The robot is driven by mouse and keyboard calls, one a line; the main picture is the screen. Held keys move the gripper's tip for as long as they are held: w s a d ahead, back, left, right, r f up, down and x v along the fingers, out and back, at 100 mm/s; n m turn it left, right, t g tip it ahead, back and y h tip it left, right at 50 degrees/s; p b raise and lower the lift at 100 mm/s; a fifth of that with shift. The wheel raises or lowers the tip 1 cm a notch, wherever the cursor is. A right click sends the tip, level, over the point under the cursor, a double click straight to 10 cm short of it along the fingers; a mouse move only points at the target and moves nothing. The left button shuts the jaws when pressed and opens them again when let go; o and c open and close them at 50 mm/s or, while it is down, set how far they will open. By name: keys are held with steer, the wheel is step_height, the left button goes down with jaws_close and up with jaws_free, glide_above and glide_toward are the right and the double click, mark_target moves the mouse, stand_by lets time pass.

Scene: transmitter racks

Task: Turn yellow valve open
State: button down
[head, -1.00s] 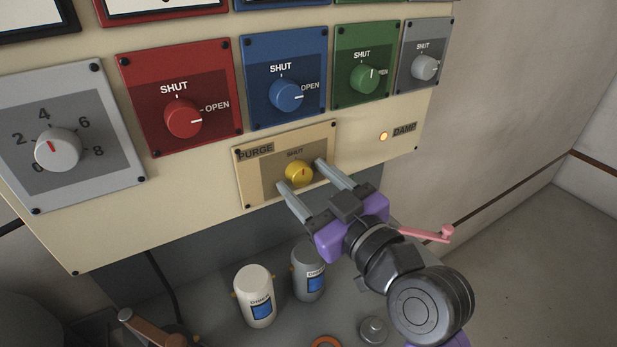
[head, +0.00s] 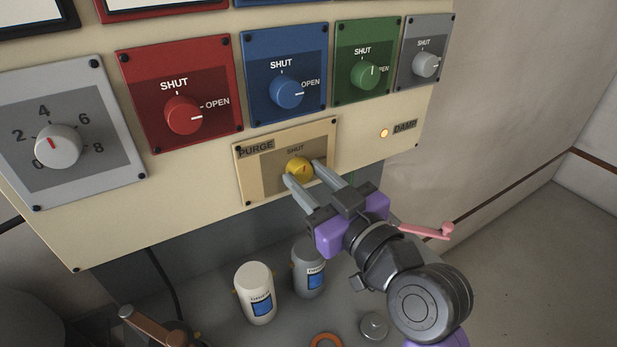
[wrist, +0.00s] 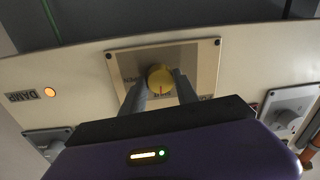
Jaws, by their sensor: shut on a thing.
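The yellow valve knob (head: 299,168) sits on the beige PURGE plate (head: 262,193), low on the panel. My gripper (head: 303,177) is shut on the knob, one finger on each side. In the wrist view the yellow knob (wrist: 160,78) shows between the fingertips of my gripper (wrist: 161,84).
Above are a red valve (head: 183,115), a blue valve (head: 287,93), a green valve (head: 366,75) and a grey valve (head: 425,64). A lit lamp (head: 384,133) is to the right. A white bottle (head: 255,293) and a grey bottle (head: 308,268) stand below.

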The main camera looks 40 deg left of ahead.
steer(key=m, duration=0.4)
steer(key=shift+p, duration=0.35)
steer(key=m+p, duration=0.2)
steer(key=m, duration=0.3)
steer(key=shift+t, duration=0.3)
steer(key=m+p, duration=0.3)
steer(key=m, duration=0.3)
steer(key=shift+t, duration=0.3)
steer(key=shift+s+m+p, duration=0.1)
steer(key=shift+m+p, duration=0.65)
steer(key=shift+m, duration=0.35)
steer(key=shift+f+m, duration=0.1)
steer(key=shift+m, duration=0.2)
steer(key=c, duration=0.9)
jaws_free()
